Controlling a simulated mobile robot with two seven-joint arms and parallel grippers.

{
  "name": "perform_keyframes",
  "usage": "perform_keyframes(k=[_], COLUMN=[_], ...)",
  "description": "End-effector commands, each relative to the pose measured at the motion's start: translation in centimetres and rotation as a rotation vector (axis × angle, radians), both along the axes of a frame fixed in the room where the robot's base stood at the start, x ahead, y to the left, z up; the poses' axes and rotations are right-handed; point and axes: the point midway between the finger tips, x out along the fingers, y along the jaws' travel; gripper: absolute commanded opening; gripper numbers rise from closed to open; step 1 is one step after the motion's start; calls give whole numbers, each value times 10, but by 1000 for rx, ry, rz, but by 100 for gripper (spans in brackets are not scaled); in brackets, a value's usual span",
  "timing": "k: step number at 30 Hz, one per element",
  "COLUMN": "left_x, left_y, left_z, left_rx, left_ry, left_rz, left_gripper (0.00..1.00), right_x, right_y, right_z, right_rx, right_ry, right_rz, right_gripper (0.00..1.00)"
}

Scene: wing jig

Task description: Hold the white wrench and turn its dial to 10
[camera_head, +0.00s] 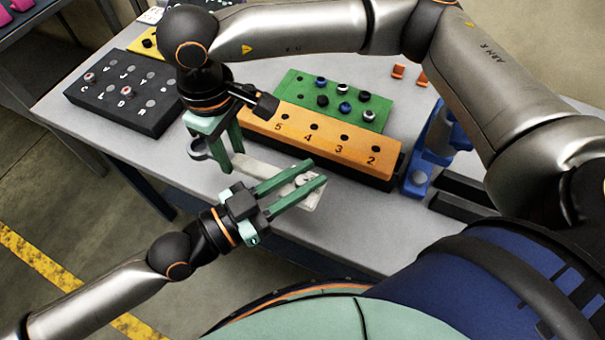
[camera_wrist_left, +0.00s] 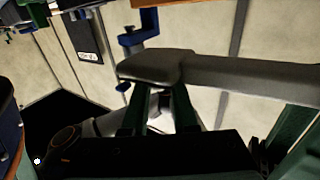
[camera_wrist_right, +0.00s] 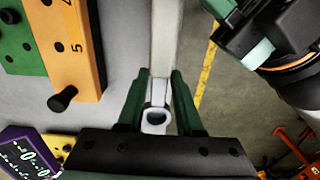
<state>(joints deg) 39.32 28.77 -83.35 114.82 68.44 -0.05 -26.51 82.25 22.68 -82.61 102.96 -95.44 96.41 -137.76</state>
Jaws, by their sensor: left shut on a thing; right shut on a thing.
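The white wrench (camera_head: 262,170) is held out level between both grippers, along the table's near edge in the head view. My right gripper (camera_head: 230,160) is shut on its left end; the right wrist view shows a light ring-shaped end (camera_wrist_right: 154,118) between the fingers. My left gripper (camera_head: 317,172) is shut on the wrench's wider right end, one finger along each side of a small dark spot. In the left wrist view this end (camera_wrist_left: 155,66) is in shadow across the fingers. The dial's setting cannot be read.
Behind the wrench is an orange block (camera_head: 325,142) numbered 5 to 2, with a green block (camera_head: 295,92) of sockets beyond. A black lettered block (camera_head: 120,115) stands left and a blue stand (camera_head: 418,165) right. A purple panel with digits (camera_wrist_right: 25,160) shows in the right wrist view.

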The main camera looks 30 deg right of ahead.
Motion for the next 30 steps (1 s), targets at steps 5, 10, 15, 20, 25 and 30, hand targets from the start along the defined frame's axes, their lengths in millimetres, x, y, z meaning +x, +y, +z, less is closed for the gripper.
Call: perform_keyframes(k=[5, 10, 15, 20, 25, 30], left_x=[-5, -3, -2, 0, 0, -1], left_y=[-3, -2, -1, 2, 3, 5], left_z=[3, 2, 1, -1, -2, -4], left_rx=[-2, 1, 4, 7, 10, 16], left_ry=[2, 3, 1, -1, 1, 8], left_rz=[-43, -73, -116, -175, -241, -277], left_gripper=[0, 0, 0, 0, 0, 0], right_x=[5, 5, 5, 5, 5, 4], right_y=[4, 4, 4, 4, 4, 3], right_z=[3, 3, 3, 3, 3, 3], right_rx=[17, 18, 18, 18, 17, 14], right_ry=[-20, -20, -20, -20, -19, -17], right_rz=[-5, -5, -5, -4, -3, -2], right_gripper=[0, 0, 0, 0, 0, 0])
